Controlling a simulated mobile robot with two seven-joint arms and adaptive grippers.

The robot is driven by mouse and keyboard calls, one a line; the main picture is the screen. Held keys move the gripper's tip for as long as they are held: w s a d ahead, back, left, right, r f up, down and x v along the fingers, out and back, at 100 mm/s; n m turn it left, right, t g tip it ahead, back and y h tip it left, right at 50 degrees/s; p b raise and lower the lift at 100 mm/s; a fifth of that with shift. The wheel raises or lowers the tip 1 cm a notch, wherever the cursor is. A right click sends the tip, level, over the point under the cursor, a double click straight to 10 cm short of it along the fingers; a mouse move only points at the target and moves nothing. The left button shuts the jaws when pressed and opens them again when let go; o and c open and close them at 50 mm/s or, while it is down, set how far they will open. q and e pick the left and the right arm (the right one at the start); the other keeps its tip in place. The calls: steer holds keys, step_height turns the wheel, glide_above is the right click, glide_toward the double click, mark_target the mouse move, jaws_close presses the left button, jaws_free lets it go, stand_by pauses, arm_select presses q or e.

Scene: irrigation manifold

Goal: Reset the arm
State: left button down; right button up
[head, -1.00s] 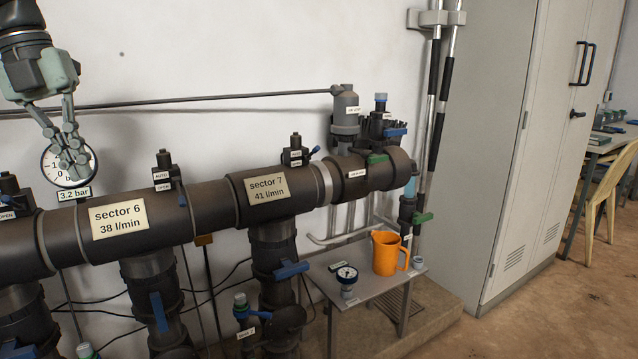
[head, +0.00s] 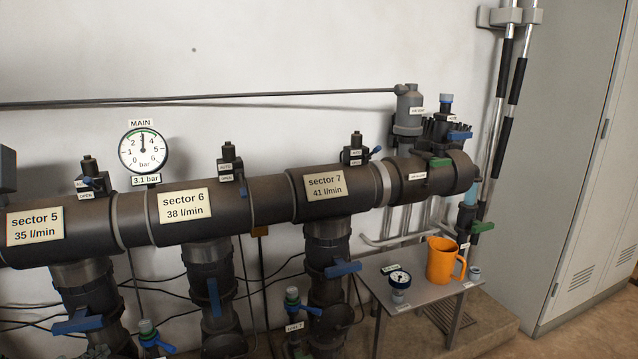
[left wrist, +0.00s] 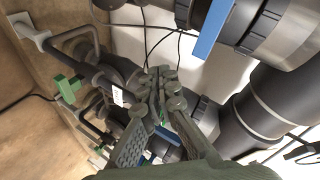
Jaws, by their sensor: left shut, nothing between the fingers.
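My left gripper (left wrist: 160,78) shows in the left wrist view with its fingers together and nothing between them. Dark pipes and fittings lie beyond its tips. In the head view only a small grey-green part, seemingly of this gripper, shows at the bottom left edge, below the sector 5 pipe. A dark piece at the left edge may be part of my left arm. The right gripper is not in view.
The dark manifold pipe (head: 264,195) crosses the head view, with a MAIN gauge (head: 144,150) reading 3.1 bar. An orange jug (head: 441,261) and a small gauge (head: 399,279) stand on a side table (head: 420,294). A grey cabinet (head: 580,150) stands right.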

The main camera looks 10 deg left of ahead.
arm_select(q)
steer(key=s+d+f+n+g+y, duration=0.1)
steer(key=s+d+f+n+g, duration=0.15)
steer(key=f, duration=0.25)
steer(key=s+d+f+n+g, duration=0.1)
steer(key=s+d+f, duration=0.3)
steer(key=f, duration=0.2)
steer(key=s+d+f+n+g+h, duration=0.1)
steer(key=s+d+f+g, duration=0.1)
steer(key=d, duration=0.5)
steer(key=s+d+f+n+g+h, duration=0.1)
steer(key=s+d+f+g, duration=0.1)
steer(key=s+d+f, duration=0.3)
steer(key=s+d+f+n+g+h, duration=0.1)
steer(key=s+d, duration=0.4)
steer(key=d, duration=0.6)
step_height(320, 180, down, 2)
steer(key=shift+s+d+f+n+g, duration=0.2)
steer(key=shift+s+n+g, duration=0.15)
steer(key=shift+n+g, duration=0.15)
